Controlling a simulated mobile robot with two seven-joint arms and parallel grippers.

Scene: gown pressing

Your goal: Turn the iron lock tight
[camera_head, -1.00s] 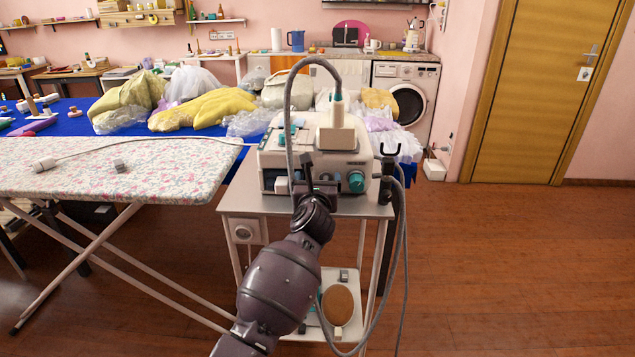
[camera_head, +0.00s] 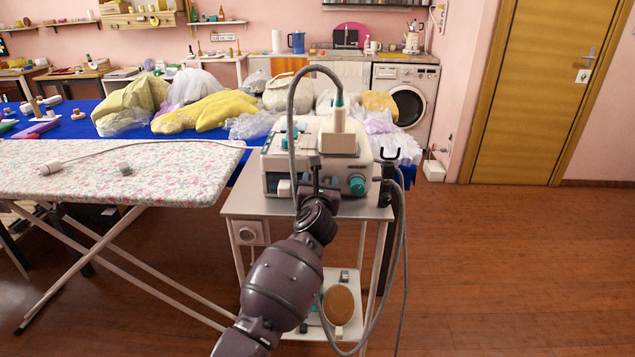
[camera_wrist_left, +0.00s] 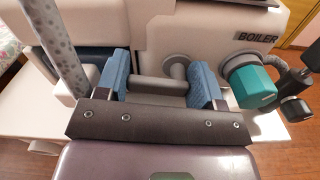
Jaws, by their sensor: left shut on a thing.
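The steam boiler unit (camera_head: 275,165) is a white machine with a teal knob (camera_head: 357,186) on its front; the knob also shows in the left wrist view (camera_wrist_left: 249,80). The iron (camera_head: 338,140) rests on top of the unit, with a grey hose arching from it. In the left wrist view, a grey bar-shaped lock handle (camera_wrist_left: 155,88) sits on a round hub, lying roughly level. My left gripper (camera_head: 316,178) is at the unit's front, its blue pads at the two ends of the bar in the left wrist view (camera_wrist_left: 162,85), shut on it. My right gripper is not seen.
The unit stands on a metal cart (camera_head: 240,202) with a lower shelf. A flowered ironing board (camera_head: 150,170) is at the left. Behind is a blue table (camera_head: 75,122) with bagged garments. A hose hangs at the cart's right. The floor (camera_head: 510,260) at right is clear.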

